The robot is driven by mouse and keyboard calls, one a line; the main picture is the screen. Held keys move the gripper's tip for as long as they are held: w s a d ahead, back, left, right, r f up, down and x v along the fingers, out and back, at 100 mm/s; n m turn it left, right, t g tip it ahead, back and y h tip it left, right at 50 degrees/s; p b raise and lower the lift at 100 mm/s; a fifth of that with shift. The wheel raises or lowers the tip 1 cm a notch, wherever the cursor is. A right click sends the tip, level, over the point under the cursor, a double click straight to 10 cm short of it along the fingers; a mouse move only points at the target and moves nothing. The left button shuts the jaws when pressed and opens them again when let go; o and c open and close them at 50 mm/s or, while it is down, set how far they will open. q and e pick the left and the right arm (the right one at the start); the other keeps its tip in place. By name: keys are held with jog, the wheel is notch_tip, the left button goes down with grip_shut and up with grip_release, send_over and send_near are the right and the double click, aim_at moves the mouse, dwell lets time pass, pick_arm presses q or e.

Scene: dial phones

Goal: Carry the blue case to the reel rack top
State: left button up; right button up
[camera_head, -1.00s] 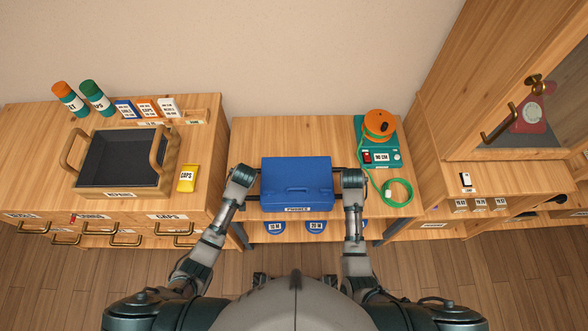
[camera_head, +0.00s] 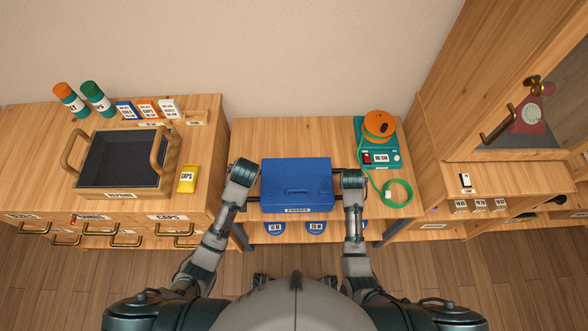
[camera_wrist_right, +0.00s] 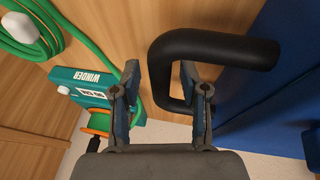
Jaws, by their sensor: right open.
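The blue case (camera_head: 297,184) is level over the front middle of the wooden rack top (camera_head: 290,134), with blue reels below it. I cannot tell whether it rests on the surface. It has a black handle at each side. My right gripper (camera_head: 353,179) is at the case's right handle. In the right wrist view this black handle (camera_wrist_right: 158,72) passes between the fingers of my open right gripper (camera_wrist_right: 162,105), with gaps beside it. My left gripper (camera_head: 243,178) is at the left handle. Its fingers are too small and hidden to judge.
A teal winder (camera_head: 378,157) with an orange reel and a green cord (camera_head: 397,192) occupies the rack top's right side. A left counter holds an open dark-lined tray (camera_head: 122,190) and a yellow caps packet (camera_head: 187,178). A cabinet with a red phone (camera_head: 530,115) stands right. The rack top behind the case is clear.

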jog(key=shift+r, duration=0.15)
pick_arm(q)
jog(key=shift+s+d+r, duration=0.1)
jog(key=shift+s+r, duration=0.15)
jog(key=shift+r, duration=0.4)
pick_arm(e)
jog(key=v, duration=1.1)
jog(key=shift+r, duration=0.25)
jog(key=shift+s, duration=0.15)
